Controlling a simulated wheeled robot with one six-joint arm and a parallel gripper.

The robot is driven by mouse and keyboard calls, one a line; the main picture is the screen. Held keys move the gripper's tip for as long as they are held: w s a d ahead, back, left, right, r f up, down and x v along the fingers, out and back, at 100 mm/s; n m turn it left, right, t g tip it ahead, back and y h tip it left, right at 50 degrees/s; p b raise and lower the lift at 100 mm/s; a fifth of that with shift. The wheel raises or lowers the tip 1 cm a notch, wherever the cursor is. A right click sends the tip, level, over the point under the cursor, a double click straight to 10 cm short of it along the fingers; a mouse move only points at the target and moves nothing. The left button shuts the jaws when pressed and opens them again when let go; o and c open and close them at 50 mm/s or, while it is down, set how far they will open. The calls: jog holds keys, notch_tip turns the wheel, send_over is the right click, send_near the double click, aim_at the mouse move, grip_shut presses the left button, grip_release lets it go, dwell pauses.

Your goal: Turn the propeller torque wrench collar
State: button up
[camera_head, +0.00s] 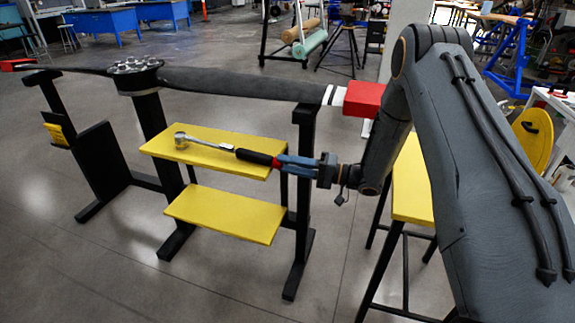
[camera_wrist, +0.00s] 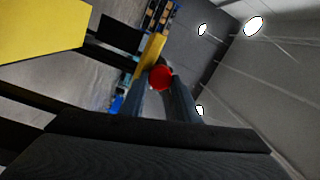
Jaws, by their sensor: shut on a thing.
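The torque wrench (camera_head: 255,157) has a silver head (camera_head: 181,139), a black grip and a red collar (camera_head: 276,162) at its near end. It reaches over the upper yellow shelf (camera_head: 215,160); I cannot tell whether it touches the shelf. My gripper (camera_head: 284,164) comes from the right and is shut on the wrench's red end. In the wrist view, the round red end of the collar (camera_wrist: 160,77) sits between the two fingers of my gripper (camera_wrist: 160,92). The dark propeller (camera_head: 240,83) lies across black stands, above and behind the shelf, with a studded hub (camera_head: 135,65).
A lower yellow shelf (camera_head: 225,213) sits under the upper one. A black upright (camera_head: 303,190) stands close to my gripper. A red block (camera_head: 363,99) caps the propeller's right tip near my arm. A yellow-topped stand (camera_head: 411,185) is at right. Floor at front left is clear.

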jog(key=m, duration=0.6)
jog(key=shift+f+y, duration=0.2)
jog(key=shift+y, duration=0.1)
jog(key=shift+m, duration=0.3)
jog(key=o, duration=1.1)
jog(key=shift+c, duration=0.2)
jog(key=shift+r, duration=0.1)
notch_tip(320, 180, up, 10)
jog(key=b, duration=0.1)
jog(key=shift+d, duration=0.1)
jog(key=p+v, duration=0.1)
jog(key=v, duration=0.7)
jog(key=shift+s+d+p, duration=0.15)
jog(key=shift+d+p, duration=0.15)
jog(key=shift+d, duration=0.05)
